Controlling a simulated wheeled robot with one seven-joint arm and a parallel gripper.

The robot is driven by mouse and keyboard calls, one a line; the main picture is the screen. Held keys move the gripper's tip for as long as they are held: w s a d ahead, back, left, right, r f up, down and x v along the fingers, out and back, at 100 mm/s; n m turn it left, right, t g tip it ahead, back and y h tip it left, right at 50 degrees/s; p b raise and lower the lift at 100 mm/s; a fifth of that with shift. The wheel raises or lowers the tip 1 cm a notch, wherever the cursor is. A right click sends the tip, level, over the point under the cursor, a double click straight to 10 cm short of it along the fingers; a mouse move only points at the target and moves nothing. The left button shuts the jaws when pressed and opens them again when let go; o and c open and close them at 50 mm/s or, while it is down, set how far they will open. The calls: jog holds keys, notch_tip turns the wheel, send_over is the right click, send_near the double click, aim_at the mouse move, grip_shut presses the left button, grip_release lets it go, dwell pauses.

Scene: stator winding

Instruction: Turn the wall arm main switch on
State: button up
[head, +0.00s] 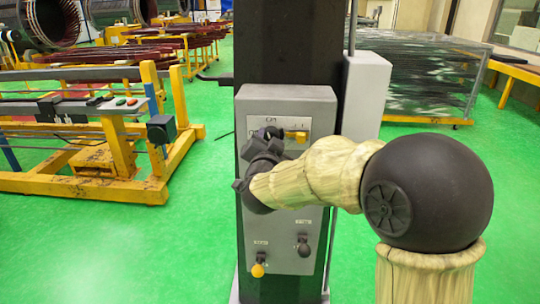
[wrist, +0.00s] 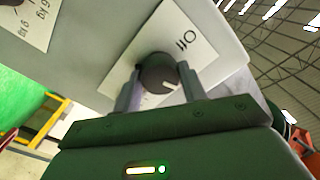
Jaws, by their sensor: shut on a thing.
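The main switch is a dark round knob (wrist: 158,73) with a white mark, on a white label plate (wrist: 205,48) with black lettering. In the wrist view my gripper (wrist: 160,88) has one finger on each side of the knob and is shut on it. In the head view my gripper (head: 264,138) is at the upper left of a grey control box (head: 250,105) on a dark column. It hides most of the knob there. A yellow handle (head: 297,136) sits just right of my gripper on the same box.
Lower on the box are a yellow-tipped lever (head: 258,268) and a black-tipped lever (head: 303,248). A pale box (head: 366,95) is at the column's right side. A yellow frame (head: 100,185) stands at left. Green floor (head: 180,245) is clear in front.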

jog(key=shift+f+m+b, duration=0.1)
jog(key=shift+m+b, duration=1.5)
jog(key=o, duration=1)
jog(key=shift+c, duration=0.2)
jog(key=s+b, duration=0.1)
jog(key=s, duration=1.6)
jog(key=shift+s+a, duration=0.25)
jog(key=shift+a, duration=0.05)
